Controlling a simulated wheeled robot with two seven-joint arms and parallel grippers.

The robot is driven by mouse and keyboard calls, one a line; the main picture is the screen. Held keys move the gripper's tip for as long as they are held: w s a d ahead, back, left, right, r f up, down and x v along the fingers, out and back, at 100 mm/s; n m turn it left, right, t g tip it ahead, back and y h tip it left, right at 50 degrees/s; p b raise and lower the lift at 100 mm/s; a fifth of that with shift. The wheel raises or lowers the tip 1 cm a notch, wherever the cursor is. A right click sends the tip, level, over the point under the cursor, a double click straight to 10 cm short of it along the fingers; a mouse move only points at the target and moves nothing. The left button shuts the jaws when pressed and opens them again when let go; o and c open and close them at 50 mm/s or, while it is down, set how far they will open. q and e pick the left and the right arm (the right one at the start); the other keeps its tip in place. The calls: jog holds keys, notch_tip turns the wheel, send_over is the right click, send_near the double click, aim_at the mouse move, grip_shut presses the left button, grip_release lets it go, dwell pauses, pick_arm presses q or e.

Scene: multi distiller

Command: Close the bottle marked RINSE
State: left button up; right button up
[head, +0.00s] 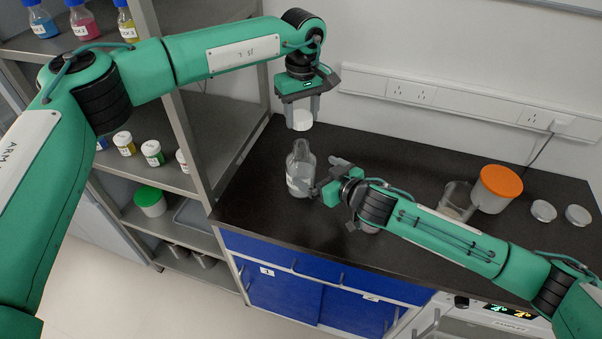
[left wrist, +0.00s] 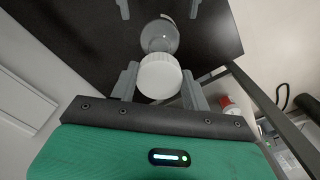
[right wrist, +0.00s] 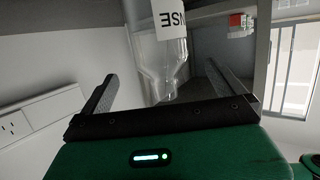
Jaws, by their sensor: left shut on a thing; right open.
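The clear glass bottle (head: 300,167) stands upright on the black bench top with its neck open. In the right wrist view its white label (right wrist: 170,17) shows upside down, reading "NSE". My left gripper (head: 301,105) is shut on a white cap (head: 302,120) and holds it above the bottle's mouth, apart from it. In the left wrist view the cap (left wrist: 160,77) sits between the fingers with the bottle (left wrist: 159,36) beyond it. My right gripper (head: 322,178) is open at the bottle's right side. Whether its fingers touch the glass I cannot tell.
A shelf rack (head: 190,140) with small bottles stands at the left. Sockets (head: 411,93) line the back wall.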

aim_at(302, 144)
jog(key=x, duration=0.7)
jog(key=shift+w+a+f, duration=0.15)
jog(key=shift+w+a, duration=0.1)
jog(key=c, duration=1.4)
pick_arm(q)
jog(key=shift+f, duration=2.5)
jog(key=shift+f, duration=0.85)
jog(key=shift+f, duration=0.6)
